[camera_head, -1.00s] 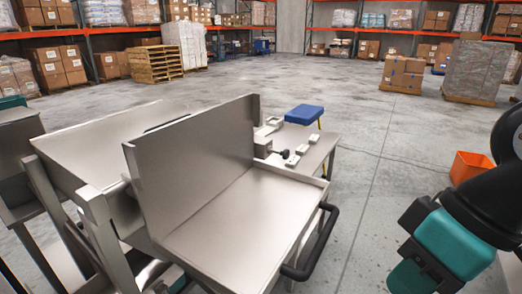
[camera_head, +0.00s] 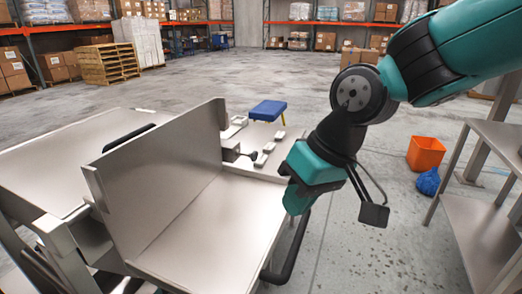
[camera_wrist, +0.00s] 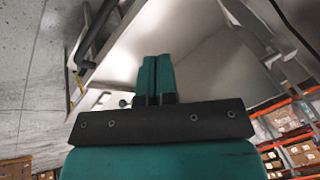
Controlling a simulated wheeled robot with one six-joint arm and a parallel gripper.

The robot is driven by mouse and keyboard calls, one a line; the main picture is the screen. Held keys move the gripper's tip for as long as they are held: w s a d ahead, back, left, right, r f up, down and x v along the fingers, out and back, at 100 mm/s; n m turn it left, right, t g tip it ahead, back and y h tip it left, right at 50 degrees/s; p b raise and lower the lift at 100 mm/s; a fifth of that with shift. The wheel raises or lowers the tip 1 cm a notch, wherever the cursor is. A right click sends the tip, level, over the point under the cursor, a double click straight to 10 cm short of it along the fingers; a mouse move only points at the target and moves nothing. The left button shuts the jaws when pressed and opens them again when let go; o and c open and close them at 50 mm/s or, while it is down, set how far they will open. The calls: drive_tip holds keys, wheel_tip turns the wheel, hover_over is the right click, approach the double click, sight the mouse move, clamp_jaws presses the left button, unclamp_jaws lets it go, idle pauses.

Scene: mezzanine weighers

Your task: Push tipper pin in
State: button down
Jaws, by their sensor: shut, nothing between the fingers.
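The tipper pin appears to be the small dark knob (camera_head: 253,155) on the metal block at the back right of the steel tipper tray (camera_head: 205,225). What looks like the same knob shows in the wrist view (camera_wrist: 124,103), left of the fingers; how far in it sits I cannot tell. My gripper (camera_head: 296,205) hangs over the tray's right edge near the black handle, to the right of the knob and apart from it. In the wrist view its two teal fingers (camera_wrist: 155,75) are together and empty.
A black bar handle (camera_head: 290,246) runs along the tray's right side. Small pale blocks (camera_head: 265,154) sit on the bench behind, with a blue-topped stool (camera_head: 268,110) beyond. A metal shelf stand (camera_head: 475,215), orange bin (camera_head: 425,153) and blue bag (camera_head: 428,182) are at right. Open floor lies between.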

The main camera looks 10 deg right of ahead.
sight(251, 155)
drive_tip(key=w+d+f+m+t+p, duration=0.2)
drive_tip(key=w+d+m, duration=0.1)
drive_tip(key=w, duration=0.7)
drive_tip(key=w+d+f+m+t+h+p, duration=0.1)
drive_tip(key=w+d+f+m+p, duration=0.1)
drive_tip(key=w, duration=0.8)
drive_tip(key=w+d+f+m+t+h+p, duration=0.1)
drive_tip(key=w+d+f+m+t+p, duration=0.1)
drive_tip(key=w, duration=0.8)
drive_tip(key=d+m+p, duration=0.1)
drive_tip(key=d+m, duration=0.1)
drive_tip(key=m, duration=0.1)
drive_tip(key=shift+w+d+t, duration=0.15)
drive_tip(key=shift+w+t, duration=0.15)
drive_tip(key=shift+w, duration=0.1)
drive_tip(key=shift+f, duration=0.15)
drive_tip(key=w+a+f+p, duration=0.5)
drive_tip(key=w+f+p, duration=0.1)
drive_tip(key=w+f, duration=0.2)
drive_tip(key=shift+w+d, duration=0.1)
